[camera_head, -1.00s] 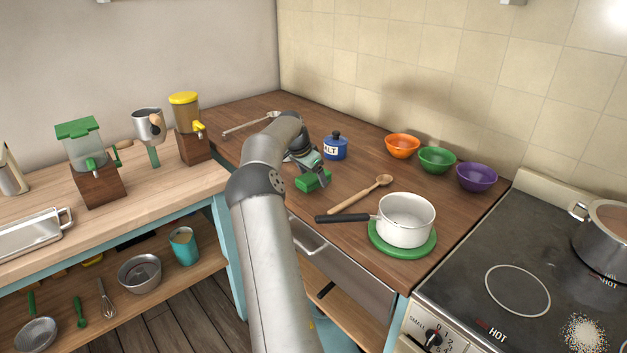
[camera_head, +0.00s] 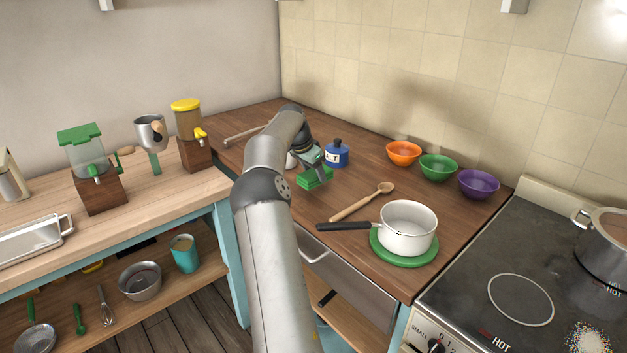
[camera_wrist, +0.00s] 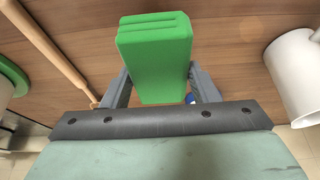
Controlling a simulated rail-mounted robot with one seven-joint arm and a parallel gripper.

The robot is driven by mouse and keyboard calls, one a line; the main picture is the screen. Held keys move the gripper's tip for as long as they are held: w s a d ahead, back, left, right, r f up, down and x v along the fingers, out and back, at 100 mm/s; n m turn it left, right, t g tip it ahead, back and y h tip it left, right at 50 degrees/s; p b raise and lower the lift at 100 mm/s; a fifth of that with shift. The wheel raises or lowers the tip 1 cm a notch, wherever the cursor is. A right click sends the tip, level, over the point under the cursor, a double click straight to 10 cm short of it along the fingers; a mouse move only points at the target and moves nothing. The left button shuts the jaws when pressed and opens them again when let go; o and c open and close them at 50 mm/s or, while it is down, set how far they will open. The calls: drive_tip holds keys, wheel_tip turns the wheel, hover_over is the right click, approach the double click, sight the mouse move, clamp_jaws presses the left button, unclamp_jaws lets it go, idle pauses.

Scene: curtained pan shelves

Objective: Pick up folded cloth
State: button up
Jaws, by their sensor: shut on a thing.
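The folded cloth (camera_head: 313,179) is bright green and stacked in layers. My gripper (camera_head: 318,167) is over the wooden counter and shut on the cloth. In the wrist view the cloth (camera_wrist: 155,52) sits between the two grey fingers of my gripper (camera_wrist: 160,85), its layered edge facing away from the palm. The frames do not clearly show how far the cloth is above the counter.
A blue salt jar (camera_head: 337,154) stands close behind my gripper. A wooden spoon (camera_head: 362,202) lies to the right, with a white pan (camera_head: 408,228) on a green mat (camera_head: 405,257) beyond it. Orange (camera_head: 403,152), green (camera_head: 438,167) and purple (camera_head: 478,184) bowls line the wall.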

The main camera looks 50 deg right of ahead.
drive_tip(key=s+a+r+b, duration=0.4)
drive_tip(key=s+a+r, duration=0.5)
drive_tip(key=s, duration=0.1)
drive_tip(key=shift+a+r, duration=0.3)
drive_tip(key=shift+a, duration=0.05)
drive_tip(key=o, duration=0.4)
drive_tip(key=shift+c, duration=1.5)
drive_tip(key=shift+s, duration=0.15)
